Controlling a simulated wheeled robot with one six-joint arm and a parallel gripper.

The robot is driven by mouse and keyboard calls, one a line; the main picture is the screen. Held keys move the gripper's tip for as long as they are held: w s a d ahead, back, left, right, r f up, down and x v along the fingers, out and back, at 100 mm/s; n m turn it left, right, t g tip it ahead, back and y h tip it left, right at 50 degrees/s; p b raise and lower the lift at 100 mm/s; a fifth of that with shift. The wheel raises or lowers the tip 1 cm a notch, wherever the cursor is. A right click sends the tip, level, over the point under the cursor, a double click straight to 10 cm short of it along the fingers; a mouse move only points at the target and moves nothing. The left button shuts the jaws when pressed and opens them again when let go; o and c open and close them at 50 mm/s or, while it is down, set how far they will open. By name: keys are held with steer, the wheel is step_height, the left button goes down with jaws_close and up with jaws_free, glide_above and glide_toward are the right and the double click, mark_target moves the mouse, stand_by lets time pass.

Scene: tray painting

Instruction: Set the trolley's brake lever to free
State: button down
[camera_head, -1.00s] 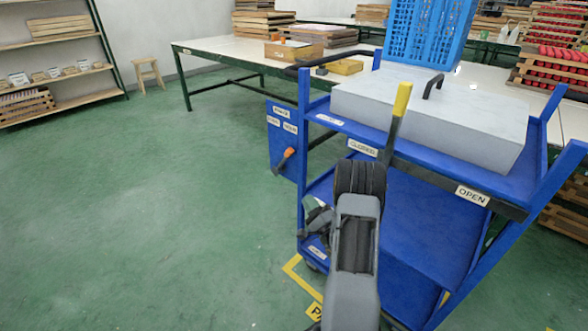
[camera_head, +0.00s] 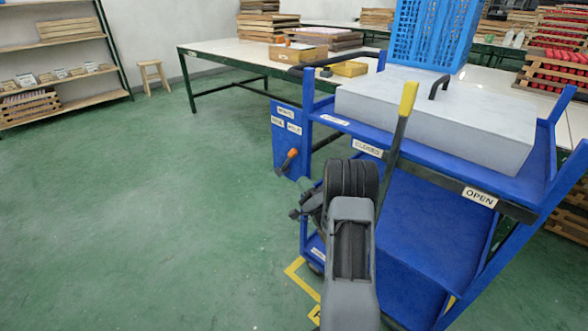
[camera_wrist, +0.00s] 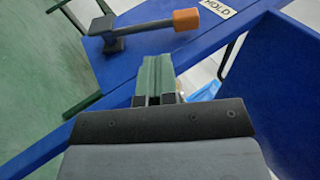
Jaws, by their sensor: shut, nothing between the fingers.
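The trolley's brake lever is a dark bar with an orange tip (camera_head: 291,154) on a blue side panel (camera_head: 284,150). The lever tilts up and right, toward the HOLD label (camera_head: 294,128); the FREE label (camera_head: 277,121) is to its left. In the wrist view the orange tip (camera_wrist: 186,19) is beside the HOLD label (camera_wrist: 220,8), and the lever's dark mount (camera_wrist: 103,27) is to the left. My gripper (camera_wrist: 154,68) is shut and empty, below the lever in that view and apart from it. In the head view my gripper (camera_head: 296,214) is below the panel, partly hidden by my arm.
The blue trolley (camera_head: 440,170) carries a grey box lid (camera_head: 435,115) with a blue crate (camera_head: 432,35) behind it. A yellow-tipped lever (camera_head: 408,98) stands between CLOSED and OPEN labels. A trolley post is close to my gripper. Green floor on the left is free.

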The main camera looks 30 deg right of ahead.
mark_target(288, 161)
steer(key=shift+b+x, duration=0.75)
steer(key=shift+x, duration=2.75)
steer(key=shift+r, duration=0.1)
